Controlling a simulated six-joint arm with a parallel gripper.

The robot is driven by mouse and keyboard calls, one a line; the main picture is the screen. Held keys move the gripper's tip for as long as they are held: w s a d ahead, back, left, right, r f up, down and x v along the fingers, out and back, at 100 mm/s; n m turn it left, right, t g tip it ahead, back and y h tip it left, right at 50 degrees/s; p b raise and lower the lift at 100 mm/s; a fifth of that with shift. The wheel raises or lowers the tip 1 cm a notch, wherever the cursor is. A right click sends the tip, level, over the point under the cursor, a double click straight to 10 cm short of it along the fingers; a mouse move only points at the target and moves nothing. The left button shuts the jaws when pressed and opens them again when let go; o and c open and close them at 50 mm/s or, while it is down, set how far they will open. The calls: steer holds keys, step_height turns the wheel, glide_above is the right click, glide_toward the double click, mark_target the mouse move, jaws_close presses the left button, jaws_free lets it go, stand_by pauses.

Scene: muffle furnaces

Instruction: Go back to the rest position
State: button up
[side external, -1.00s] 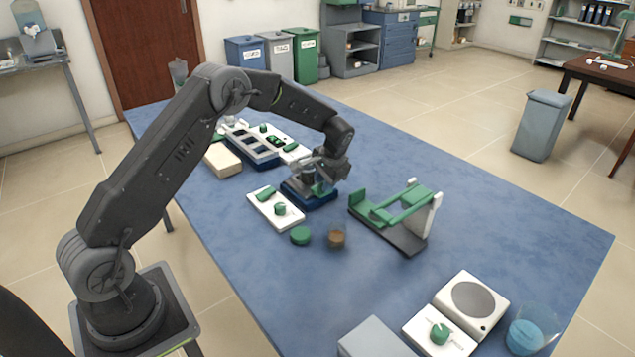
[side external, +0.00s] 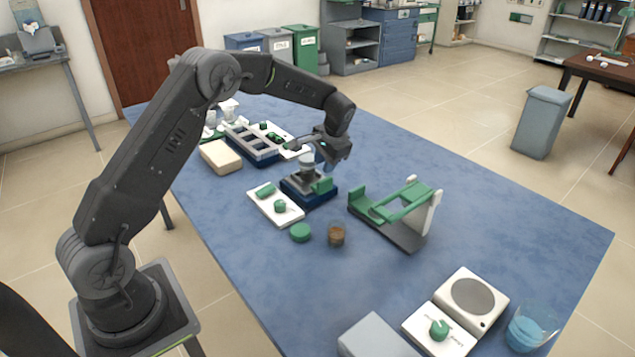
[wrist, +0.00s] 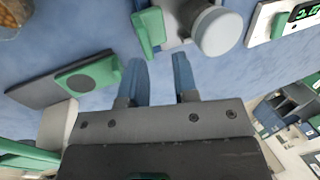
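My gripper (side external: 334,152) is in the air just above and behind a small device with a dark blue base (side external: 318,201) in the side view. The device carries a pale upright cylinder (side external: 306,164) and a green block (side external: 322,185). In the wrist view my gripper (wrist: 160,62) has its two blue fingers apart with only the blue table between them. The pale cylinder (wrist: 218,32) and green block (wrist: 148,28) show beyond the fingertips, apart from them. In the side view the fingertips are small and partly blend into the wrist.
A stand with green bars (side external: 405,205) is right of the device. A white panel with green parts (side external: 270,208), a green disc (side external: 300,232) and a brown-filled glass (side external: 337,235) are near. A dark blue rack (side external: 262,158) stands behind left.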

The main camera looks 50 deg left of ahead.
steer(key=s+d+r+t+h, duration=0.1)
steer(key=s+d+r, duration=0.45)
steer(key=r, duration=0.25)
steer(key=s+d+r+t, duration=0.2)
steer(key=s+d+r, duration=0.2)
steer(key=s+r, duration=0.4)
steer(key=s+d+t+h, duration=0.1)
steer(key=s+d, duration=0.2)
steer(key=s, duration=0.7)
steer(key=s+d+r+t+h, duration=0.1)
steer(key=s+d, duration=0.3)
steer(key=s, duration=0.5)
steer(key=shift+s+d+r+t, duration=0.3)
steer(key=shift+s, duration=0.05)
